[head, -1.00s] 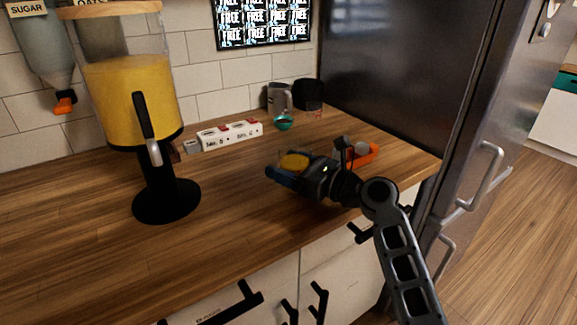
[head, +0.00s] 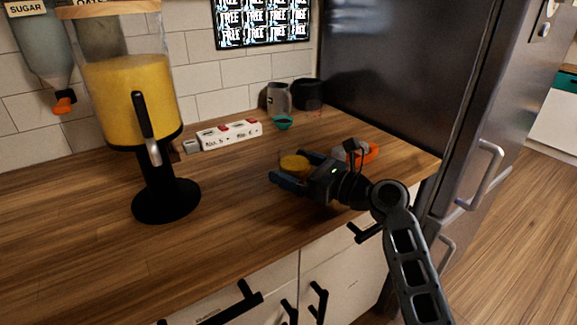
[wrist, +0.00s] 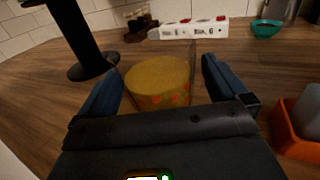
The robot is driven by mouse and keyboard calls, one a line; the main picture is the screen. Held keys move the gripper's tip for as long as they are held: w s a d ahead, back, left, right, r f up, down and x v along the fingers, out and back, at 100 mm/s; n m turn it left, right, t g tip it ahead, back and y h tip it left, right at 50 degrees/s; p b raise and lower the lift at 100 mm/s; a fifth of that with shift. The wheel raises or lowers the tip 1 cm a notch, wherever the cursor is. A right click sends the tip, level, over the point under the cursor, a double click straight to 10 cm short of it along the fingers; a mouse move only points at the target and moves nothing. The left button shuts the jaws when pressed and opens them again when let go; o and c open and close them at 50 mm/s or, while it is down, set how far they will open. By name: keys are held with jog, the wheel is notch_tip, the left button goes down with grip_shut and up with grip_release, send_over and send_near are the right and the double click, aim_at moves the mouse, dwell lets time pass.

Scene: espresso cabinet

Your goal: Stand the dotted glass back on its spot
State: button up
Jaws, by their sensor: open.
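The dotted glass (head: 294,163) is clear, with a yellow fill and orange dots low on its side. It stands upright on the wooden counter. In the wrist view the glass (wrist: 160,85) is between the two blue fingers, with a gap visible on the right side. My gripper (head: 288,167) is open and low over the counter, with its fingers on either side of the glass. The wrist view also shows the open gripper (wrist: 162,68). No mark for the glass's spot is clear; the palm hides the counter in front of the glass.
An orange tray (wrist: 290,135) with a grey item is close to the right of my gripper. A yellow-filled dispenser (head: 165,200) stands left. A white labelled strip (head: 230,134), a teal bowl (head: 283,123) and a grey pitcher (head: 278,98) are behind. The front-left counter is clear.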

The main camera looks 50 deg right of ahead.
jog(key=s, duration=0.6)
jog(key=s+d, duration=0.1)
jog(key=s, duration=0.3)
